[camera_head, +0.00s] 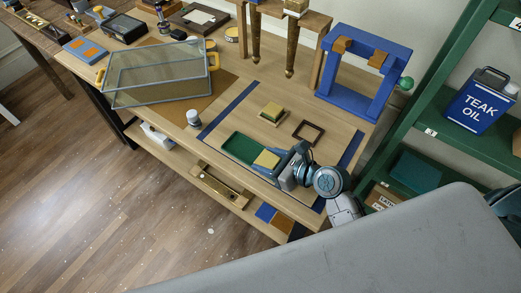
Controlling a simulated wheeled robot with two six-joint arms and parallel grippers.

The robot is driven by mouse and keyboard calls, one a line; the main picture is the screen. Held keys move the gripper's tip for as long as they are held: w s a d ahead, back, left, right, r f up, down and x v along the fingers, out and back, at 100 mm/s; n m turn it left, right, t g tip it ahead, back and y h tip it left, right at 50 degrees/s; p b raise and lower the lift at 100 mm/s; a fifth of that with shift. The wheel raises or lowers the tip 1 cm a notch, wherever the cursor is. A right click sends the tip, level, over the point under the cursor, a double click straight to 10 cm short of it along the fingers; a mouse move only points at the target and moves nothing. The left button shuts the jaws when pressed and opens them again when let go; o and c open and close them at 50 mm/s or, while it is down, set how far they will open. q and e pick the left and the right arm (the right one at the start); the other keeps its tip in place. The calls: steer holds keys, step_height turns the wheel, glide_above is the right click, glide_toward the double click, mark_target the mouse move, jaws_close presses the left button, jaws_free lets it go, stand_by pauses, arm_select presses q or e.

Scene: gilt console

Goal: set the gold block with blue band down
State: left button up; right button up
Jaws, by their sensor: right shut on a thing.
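My right gripper (280,163) reaches in from the lower right over the front of the workbench. It is shut on a gold block (266,159), which is at the right end of a green-lined tray (238,147). I cannot make out a blue band on the block at this size, nor whether it touches the tray. Another gold block (272,109) sits on a small pale base behind the tray. A dark square frame (308,132) lies to its right. My left gripper is not in view.
A blue stand (335,95) with wooden pads rises at the back right. A clear-walled case (160,75) and a small white-capped jar (193,117) are to the left. Green shelves with a teak oil can (481,100) stand at the right. The bench's front edge is close to the tray.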

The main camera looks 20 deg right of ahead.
mark_target(262, 154)
steer(key=w, duration=0.4)
steer(key=shift+w+f+p, duration=0.2)
steer(key=shift+w+p, duration=0.1)
steer(key=shift+w, duration=0.05)
steer(key=shift+w+f, duration=0.1)
steer(key=shift+w, duration=0.1)
step_height(262, 154, down, 3)
steer(key=shift+a+f, duration=0.1)
steer(key=shift+f, duration=0.1)
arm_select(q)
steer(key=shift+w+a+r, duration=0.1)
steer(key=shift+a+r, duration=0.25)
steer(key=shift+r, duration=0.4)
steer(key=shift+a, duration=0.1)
arm_select(e)
steer(key=shift+f, duration=0.2)
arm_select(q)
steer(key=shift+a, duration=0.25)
arm_select(e)
steer(key=o, duration=1)
steer(key=shift+c, duration=0.2)
steer(key=shift+r, duration=0.1)
